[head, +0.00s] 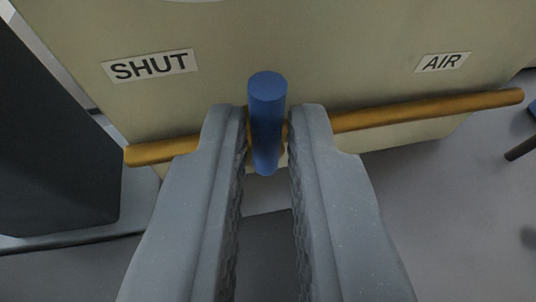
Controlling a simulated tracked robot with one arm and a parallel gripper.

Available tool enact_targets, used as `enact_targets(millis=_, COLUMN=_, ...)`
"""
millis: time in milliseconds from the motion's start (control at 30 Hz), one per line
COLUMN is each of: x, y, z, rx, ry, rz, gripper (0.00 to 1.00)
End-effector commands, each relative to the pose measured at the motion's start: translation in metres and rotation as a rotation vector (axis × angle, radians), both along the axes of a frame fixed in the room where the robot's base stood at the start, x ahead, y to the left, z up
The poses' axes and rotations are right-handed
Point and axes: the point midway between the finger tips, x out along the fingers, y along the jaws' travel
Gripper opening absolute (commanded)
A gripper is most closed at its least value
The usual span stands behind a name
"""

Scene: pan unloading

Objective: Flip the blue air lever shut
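The blue lever (266,120) is a short round peg in front of the pale beige panel (310,40), near its lower edge. It stands between the labels SHUT (150,66) on the left and AIR (443,62) on the right. My gripper (268,125) has its two grey fingertips on either side of the lever. Narrow gaps show between the lever's lower part and the fingers, so the fingers are around it rather than clamped on it. Part of the lever's base is hard to make out.
An orange bar (420,109) runs across the lower panel, behind the fingertips, and sticks out past both sides. A dark block (45,140) stands at the left. Grey floor (430,220) shows below and to the right. A dark object (522,146) shows at the right edge.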

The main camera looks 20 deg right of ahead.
Motion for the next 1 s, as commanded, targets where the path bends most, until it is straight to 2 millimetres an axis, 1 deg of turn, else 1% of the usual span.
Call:
enact_targets(millis=33, x=-0.001, y=0.000, z=-0.003, rx=-0.001, ry=0.003, rz=0.000, gripper=0.26)
enact_targets(millis=67, x=-0.001, y=0.000, z=-0.003, rx=-0.001, ry=0.003, rz=0.000, gripper=0.32)
enact_targets(millis=367, x=0.000, y=0.000, z=0.001, rx=0.000, ry=-0.002, rz=0.000, gripper=0.32)
enact_targets(millis=533, x=-0.006, y=0.002, z=0.005, rx=0.001, ry=-0.003, rz=-0.001, gripper=0.32)
enact_targets(millis=667, x=-0.017, y=0.004, z=0.007, rx=0.000, ry=0.000, rz=-0.001, gripper=0.32)
enact_targets(millis=1000, x=-0.054, y=0.014, z=0.024, rx=0.001, ry=-0.003, rz=0.002, gripper=0.32)
